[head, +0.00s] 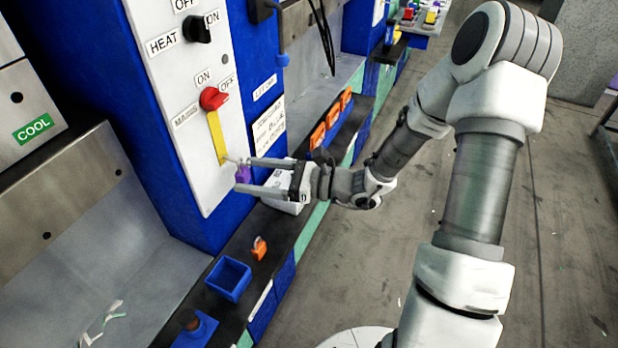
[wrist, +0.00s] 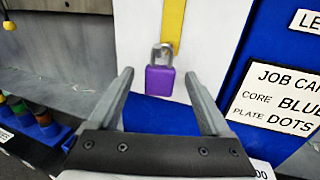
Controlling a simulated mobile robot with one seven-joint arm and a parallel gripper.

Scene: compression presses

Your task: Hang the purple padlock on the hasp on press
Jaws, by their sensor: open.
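The purple padlock (wrist: 159,81) has a grey shackle and is upright against the white press panel. Its shackle is at the lower end of the yellow strip (wrist: 173,22), beside a small metal piece that looks like the hasp (wrist: 171,46). I cannot tell for certain whether the shackle passes through it. In the head view the padlock (head: 243,174) shows partly between my fingers. My gripper (head: 233,174) is open, with one finger on each side of the padlock. In the wrist view both fingers of my gripper (wrist: 160,74) are apart from the padlock body.
The yellow strip runs down from the red MAINS switch (head: 213,98). A job card (wrist: 274,97) is on the blue side at right.

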